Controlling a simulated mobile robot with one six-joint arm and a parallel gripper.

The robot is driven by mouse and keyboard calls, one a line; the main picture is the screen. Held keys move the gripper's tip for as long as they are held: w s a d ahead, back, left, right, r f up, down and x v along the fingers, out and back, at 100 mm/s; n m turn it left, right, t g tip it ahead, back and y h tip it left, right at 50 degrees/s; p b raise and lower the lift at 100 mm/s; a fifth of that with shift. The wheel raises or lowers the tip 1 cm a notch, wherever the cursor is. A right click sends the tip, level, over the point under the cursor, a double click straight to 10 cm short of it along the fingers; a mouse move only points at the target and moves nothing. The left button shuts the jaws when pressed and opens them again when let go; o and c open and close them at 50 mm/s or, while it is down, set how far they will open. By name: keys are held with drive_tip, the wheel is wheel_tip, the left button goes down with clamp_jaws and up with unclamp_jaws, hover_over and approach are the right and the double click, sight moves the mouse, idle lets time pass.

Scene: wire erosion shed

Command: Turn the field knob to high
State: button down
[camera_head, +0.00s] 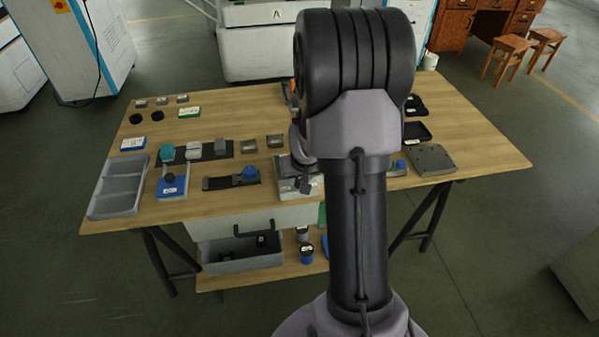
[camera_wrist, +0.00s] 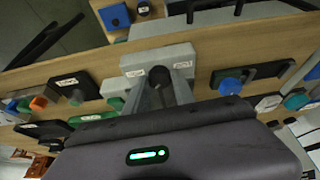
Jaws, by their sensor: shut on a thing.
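A light grey box (camera_wrist: 150,60) with white labels fills the middle of the wrist view. In the head view the box (camera_head: 287,186) stands at the table's front edge, partly behind my arm. A dark knob (camera_wrist: 181,89), which looks like the field knob, is on the box face. My gripper (camera_wrist: 166,92) is shut on this knob, with a grey finger on either side. In the head view my arm and wrist hide most of the gripper and the knob. The knob's pointer and the label wording cannot be read.
A black plate with a blue knob (camera_head: 230,180) lies just left of the box. A grey plate (camera_head: 430,160) lies at the right.

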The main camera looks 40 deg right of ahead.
drive_tip(key=p, duration=0.4)
drive_tip(key=r+m+p, duration=0.1)
drive_tip(key=p, duration=0.3)
drive_tip(key=shift+w+r, duration=0.15)
drive_tip(key=shift+r, duration=0.1)
drive_tip(key=m+p, duration=0.1)
drive_tip(key=p, duration=0.3)
drive_tip(key=shift+g+h, duration=0.3)
drive_tip(key=m+p, duration=0.1)
drive_tip(key=p, duration=0.2)
drive_tip(key=shift+f, duration=0.35)
drive_tip(key=shift+f+m+h+p, duration=0.3)
drive_tip(key=shift+p, duration=0.15)
drive_tip(key=shift+a+f, duration=0.1)
drive_tip(key=c, duration=1.1)
unclamp_jaws()
drive_tip(key=shift+o, duration=0.2)
